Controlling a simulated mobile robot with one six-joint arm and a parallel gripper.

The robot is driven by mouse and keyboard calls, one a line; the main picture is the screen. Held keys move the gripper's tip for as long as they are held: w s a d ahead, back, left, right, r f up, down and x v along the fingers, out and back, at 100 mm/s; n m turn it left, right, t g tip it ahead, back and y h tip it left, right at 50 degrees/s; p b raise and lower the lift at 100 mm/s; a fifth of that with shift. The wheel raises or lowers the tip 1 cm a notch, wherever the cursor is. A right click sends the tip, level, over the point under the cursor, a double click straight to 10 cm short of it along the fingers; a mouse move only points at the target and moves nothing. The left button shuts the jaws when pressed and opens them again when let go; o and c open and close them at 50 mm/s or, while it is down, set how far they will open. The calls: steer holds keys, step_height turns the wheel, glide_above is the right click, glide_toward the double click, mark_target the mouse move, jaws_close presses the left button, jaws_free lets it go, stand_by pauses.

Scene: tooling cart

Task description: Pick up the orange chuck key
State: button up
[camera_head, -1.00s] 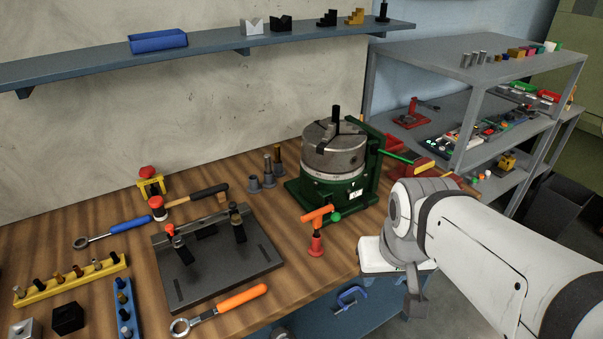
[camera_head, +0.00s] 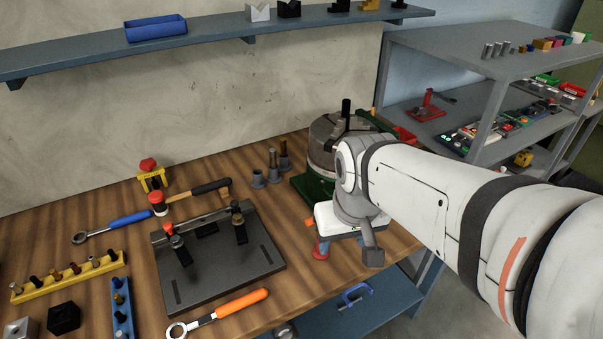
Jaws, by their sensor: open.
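The orange chuck key (camera_head: 310,222) is mostly hidden behind my gripper in the head view. Only a small orange end of its T-handle shows at the left of the gripper's white body. The red stand (camera_head: 320,253) under it shows just below. My gripper (camera_head: 341,242) is at the key, over the front right of the bench, pointing down. Its jaws are open, but the fingers are only partly visible. I cannot tell whether the key lies between them or whether they touch it.
The green-based chuck (camera_head: 323,160) stands close behind my arm. A dark fixture plate (camera_head: 215,262) lies to the left, with an orange-handled wrench (camera_head: 240,303) in front. The bench front edge is close to the gripper.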

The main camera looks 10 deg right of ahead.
steer(key=o, duration=0.5)
steer(key=w+n+g+p, duration=0.1)
steer(key=w, duration=0.2)
steer(key=w+r+n+p, duration=0.1)
steer(key=w, duration=0.3)
steer(key=w+n+g+p, duration=0.1)
steer(key=w, duration=0.3)
steer(key=shift+w+a+r+g, duration=0.2)
steer(key=shift+w+r+g, duration=0.05)
steer(key=shift+g, duration=0.05)
steer(key=shift+o, duration=0.2)
steer(key=shift+w+f, duration=0.2)
steer(key=shift+f, duration=0.05)
step_height(320, 180, down, 7)
steer(key=shift+p, duration=0.45)
steer(key=shift+w+f+p, duration=0.15)
steer(key=shift+f+p, duration=0.05)
steer(key=shift+f, duration=1)
steer(key=shift+w+f+p, duration=0.15)
steer(key=shift+f+p, duration=0.05)
steer(key=shift+f, duration=0.95)
